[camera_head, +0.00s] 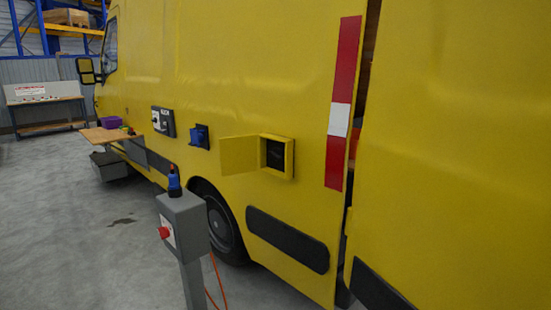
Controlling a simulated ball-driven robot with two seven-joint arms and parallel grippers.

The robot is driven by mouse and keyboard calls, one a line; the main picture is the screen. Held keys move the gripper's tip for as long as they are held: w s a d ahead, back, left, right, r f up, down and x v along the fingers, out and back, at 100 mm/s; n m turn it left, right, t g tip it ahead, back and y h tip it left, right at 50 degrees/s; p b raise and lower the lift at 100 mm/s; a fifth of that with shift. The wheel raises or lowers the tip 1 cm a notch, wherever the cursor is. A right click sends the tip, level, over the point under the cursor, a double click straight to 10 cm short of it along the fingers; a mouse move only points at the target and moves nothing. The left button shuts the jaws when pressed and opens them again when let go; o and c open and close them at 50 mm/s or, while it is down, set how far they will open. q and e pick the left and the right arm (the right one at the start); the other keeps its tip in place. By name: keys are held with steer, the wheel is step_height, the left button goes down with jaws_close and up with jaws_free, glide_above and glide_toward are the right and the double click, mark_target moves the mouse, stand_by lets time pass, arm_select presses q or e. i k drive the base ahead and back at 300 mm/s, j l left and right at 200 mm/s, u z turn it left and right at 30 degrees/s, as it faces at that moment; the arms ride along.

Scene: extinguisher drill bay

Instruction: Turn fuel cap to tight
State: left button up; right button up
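A yellow fuel box (289,160) sticks out from the side of the yellow van (255,60), right of the picture's middle. Its small yellow door (239,155) stands open, swung to the left. Inside is a dark recess (275,155). A fuel cap cannot be made out clearly in it, and neither can its turn. Neither of my grippers is in view.
A grey post (184,225) with a red knob (164,232) and a blue-black object (174,182) on top stands in front of the van. An orange cable hangs behind it. A blue fitting (200,136), a switch panel (163,121) and a wooden shelf (105,135) are farther left. Open floor lies left.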

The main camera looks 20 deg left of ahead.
mark_target(277, 154)
steer(key=i+j, duration=0.15)
steer(key=i, duration=0.35)
steer(key=i+j+z, duration=0.1)
steer(key=i, duration=0.45)
